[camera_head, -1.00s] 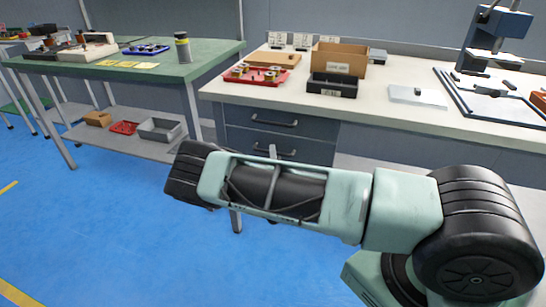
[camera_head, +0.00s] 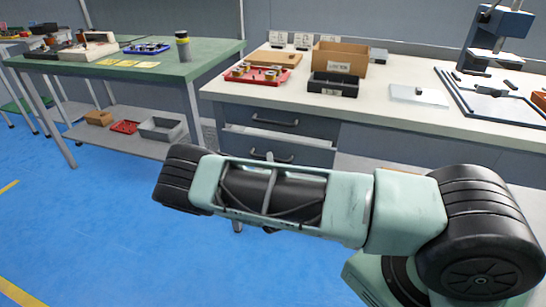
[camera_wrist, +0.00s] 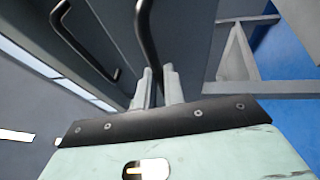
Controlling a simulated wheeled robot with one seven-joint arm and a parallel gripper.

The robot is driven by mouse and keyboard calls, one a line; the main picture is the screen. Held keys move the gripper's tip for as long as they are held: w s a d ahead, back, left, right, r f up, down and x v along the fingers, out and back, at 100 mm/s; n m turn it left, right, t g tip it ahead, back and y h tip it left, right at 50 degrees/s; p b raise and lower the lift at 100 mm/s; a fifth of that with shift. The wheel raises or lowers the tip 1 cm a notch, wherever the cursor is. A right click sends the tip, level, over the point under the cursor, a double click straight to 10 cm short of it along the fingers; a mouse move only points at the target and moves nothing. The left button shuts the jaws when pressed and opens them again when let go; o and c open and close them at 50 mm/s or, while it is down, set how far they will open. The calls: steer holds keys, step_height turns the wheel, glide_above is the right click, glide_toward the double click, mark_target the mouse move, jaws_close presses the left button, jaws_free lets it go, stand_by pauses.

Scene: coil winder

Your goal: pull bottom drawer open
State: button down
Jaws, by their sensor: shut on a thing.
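The drawer unit under the white-topped bench has a top drawer (camera_head: 248,118) with a dark bar handle, flush with the front. The bottom drawer (camera_head: 312,156) stands partly out, with a pale strip of its inside showing above its front. My gripper (camera_wrist: 157,88) is shut on the bottom drawer's dark handle (camera_wrist: 147,35), its two pale fingers around the bar. The top drawer's handle (camera_wrist: 80,38) is to the left in the wrist view. In the head view my forearm hides most of the gripper and the lower part of the bottom drawer.
The bench top (camera_head: 385,113) holds a red tray (camera_head: 258,74), a cardboard box (camera_head: 340,58), a black bin (camera_head: 332,85) and a press (camera_head: 492,40). A green table (camera_head: 200,68) with a lower shelf stands left. Blue floor (camera_head: 90,230) in front is clear.

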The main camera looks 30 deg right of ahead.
steer(key=s+a, duration=1.6)
steer(key=a, duration=0.4)
steer(key=shift+a, duration=0.3)
steer(key=c, duration=1.5)
jaws_free()
steer(key=v, duration=1.7)
steer(key=shift+s+a+f, duration=0.15)
steer(key=shift+s, duration=0.05)
